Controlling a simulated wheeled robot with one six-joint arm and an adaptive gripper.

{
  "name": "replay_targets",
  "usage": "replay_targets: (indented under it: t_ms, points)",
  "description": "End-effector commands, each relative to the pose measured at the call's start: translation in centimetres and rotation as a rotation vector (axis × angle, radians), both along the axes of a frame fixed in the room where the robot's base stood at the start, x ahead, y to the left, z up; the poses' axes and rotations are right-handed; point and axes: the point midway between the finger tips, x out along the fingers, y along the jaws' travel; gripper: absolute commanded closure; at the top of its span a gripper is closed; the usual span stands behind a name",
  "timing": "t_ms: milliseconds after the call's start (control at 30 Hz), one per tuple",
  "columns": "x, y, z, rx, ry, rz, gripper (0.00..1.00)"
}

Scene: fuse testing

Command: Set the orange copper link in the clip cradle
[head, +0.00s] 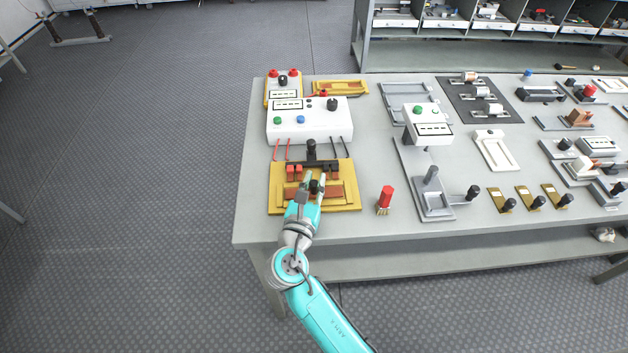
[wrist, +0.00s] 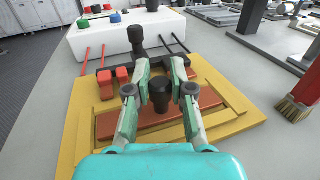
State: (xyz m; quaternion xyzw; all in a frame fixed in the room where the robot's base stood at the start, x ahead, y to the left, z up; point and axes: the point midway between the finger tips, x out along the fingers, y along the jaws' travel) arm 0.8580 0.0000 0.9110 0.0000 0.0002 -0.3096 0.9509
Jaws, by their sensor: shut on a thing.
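The orange copper link (wrist: 122,122) is a flat bar with a black knob (wrist: 160,90). It also shows in the head view (head: 336,193). My gripper (head: 314,184) is shut on the knob, one finger on each side, in the wrist view (wrist: 160,88). The bar lies across the front of a yellow base (head: 348,170), which looks like the clip cradle and has a recessed frame. Whether the bar rests on the base or hangs just above it, I cannot tell. My fingers hide part of the bar. Red blocks (wrist: 105,81) and a black upright lever (wrist: 136,40) stand behind it.
A white meter box (head: 310,122) stands behind the base, with red and black leads between. A red-handled brush (head: 385,197) stands to the right. A grey lever fixture (head: 432,200) is farther right. Bare table lies along the front edge.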

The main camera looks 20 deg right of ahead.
Motion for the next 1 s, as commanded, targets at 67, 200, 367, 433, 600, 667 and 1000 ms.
replay_targets:
  t_ms: [67, 200, 367, 433, 600, 667, 1000]
  points:
    - [0.0, 0.0, -0.1, -0.001, -0.001, 0.000, 1.00]
    - [0.0, 0.0, -0.3, -0.001, -0.001, 0.000, 1.00]
    - [0.0, 0.0, -0.3, 0.000, -0.001, 0.000, 0.49]
    - [0.0, 0.0, -0.3, 0.000, -0.001, 0.000, 0.49]
    - [0.0, 0.0, -0.4, 0.000, 0.000, 0.000, 0.49]
    - [-0.1, 0.1, -0.4, 0.000, 0.000, 0.000, 0.49]
    - [-3.8, 2.9, -0.4, -0.002, 0.001, 0.006, 0.49]
